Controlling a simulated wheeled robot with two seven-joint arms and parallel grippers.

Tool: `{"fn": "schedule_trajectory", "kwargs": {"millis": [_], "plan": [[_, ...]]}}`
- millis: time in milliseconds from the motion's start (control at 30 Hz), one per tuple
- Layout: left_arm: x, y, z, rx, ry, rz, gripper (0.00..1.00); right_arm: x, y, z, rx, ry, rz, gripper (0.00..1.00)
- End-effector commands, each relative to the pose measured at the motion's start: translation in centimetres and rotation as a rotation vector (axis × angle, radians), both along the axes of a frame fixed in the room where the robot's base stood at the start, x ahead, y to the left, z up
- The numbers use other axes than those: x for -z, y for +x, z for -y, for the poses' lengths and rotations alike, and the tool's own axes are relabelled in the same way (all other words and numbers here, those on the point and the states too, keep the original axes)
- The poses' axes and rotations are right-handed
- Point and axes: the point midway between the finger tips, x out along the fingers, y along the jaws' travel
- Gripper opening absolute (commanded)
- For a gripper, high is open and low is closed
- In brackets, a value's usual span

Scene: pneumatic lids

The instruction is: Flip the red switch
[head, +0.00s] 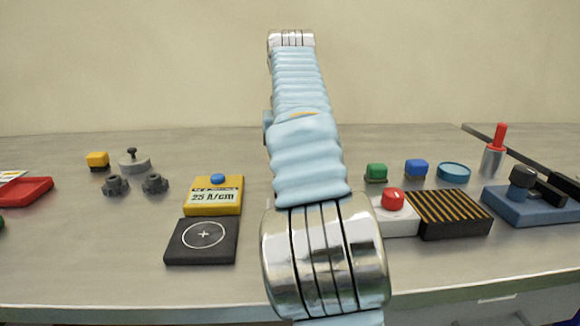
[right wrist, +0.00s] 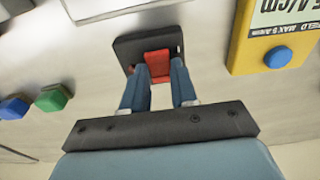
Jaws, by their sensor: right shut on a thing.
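In the right wrist view, a red switch (right wrist: 157,62) stands on a dark base plate (right wrist: 135,44). My right gripper (right wrist: 162,75) is shut on the red switch, with one blue finger on each side of it. The dark plate lies flat on the grey table under the fingertips. In the head view, my own arm crosses the middle and hides the switch and the gripper. My left gripper does not show in either view.
A yellow meter (head: 213,209) and a black pad (head: 203,254) lie left of my arm. To the right are a red button (head: 393,199), a striped black block (head: 450,218), a green button (head: 376,171) and a red-handled lever (head: 499,137).

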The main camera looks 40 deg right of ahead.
Motion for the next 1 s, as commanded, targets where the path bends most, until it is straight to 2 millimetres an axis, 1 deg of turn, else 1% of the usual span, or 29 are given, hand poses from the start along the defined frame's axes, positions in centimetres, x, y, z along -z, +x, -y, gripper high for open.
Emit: {"fn": "schedule_trajectory", "kwargs": {"millis": [233, 267, 400, 767, 1000], "plan": [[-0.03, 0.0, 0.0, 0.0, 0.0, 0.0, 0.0, -0.08, 0.01, -0.04, -0.001, 0.0, 0.002, 0.0], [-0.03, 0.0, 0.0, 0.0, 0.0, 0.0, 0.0, -0.08, 0.01, -0.04, -0.001, 0.0, 0.002, 0.32], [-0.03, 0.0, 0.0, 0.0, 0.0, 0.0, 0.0, -0.07, 0.02, -0.02, -0.001, -0.001, 0.002, 0.53], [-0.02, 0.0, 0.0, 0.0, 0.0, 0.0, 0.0, 0.0, 0.02, -0.09, -0.001, -0.007, 0.01, 0.53], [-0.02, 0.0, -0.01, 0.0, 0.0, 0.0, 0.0, 0.17, -0.27, -0.49, -0.003, -0.064, 0.099, 0.53]]}}
